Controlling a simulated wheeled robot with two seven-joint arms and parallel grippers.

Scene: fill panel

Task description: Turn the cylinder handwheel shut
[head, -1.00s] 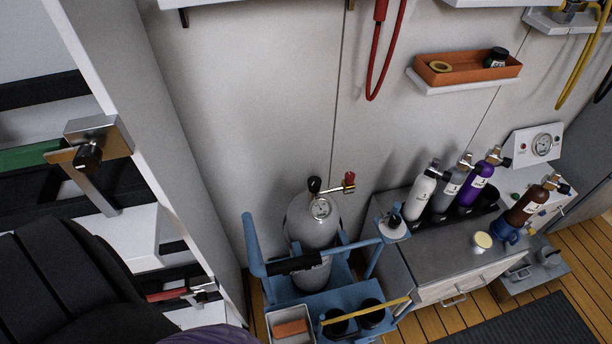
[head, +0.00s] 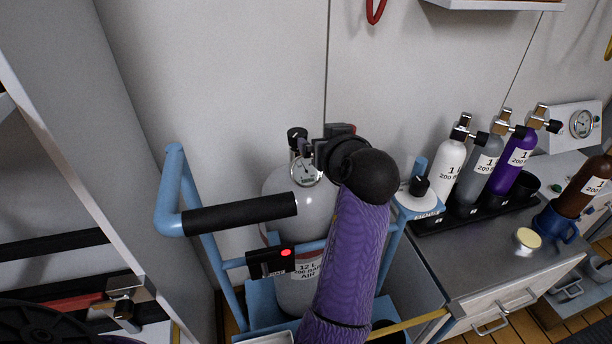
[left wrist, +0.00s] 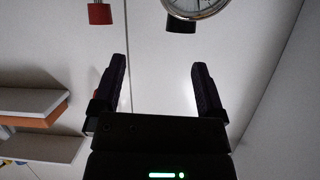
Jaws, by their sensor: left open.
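The large grey cylinder (head: 283,190) stands upright in a blue trolley, partly hidden by my left arm. Its black handwheel (head: 297,134) sits on top, just above the round gauge (head: 306,171). My left gripper (head: 326,140) is at the valve, just right of the handwheel and apart from it. In the left wrist view my left gripper (left wrist: 157,65) is open and empty, with only wall between its fingers. The gauge (left wrist: 196,6), a black knob (left wrist: 181,25) and a red knob (left wrist: 99,13) lie beyond the fingertips there. My right gripper is out of view.
The trolley's black-gripped handle (head: 240,213) stands in front of the cylinder. A bench (head: 460,250) at the right holds small white, grey and purple cylinders in a black rack. A cabinet wall (head: 90,130) is at the left. Wall space above the cylinder is clear.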

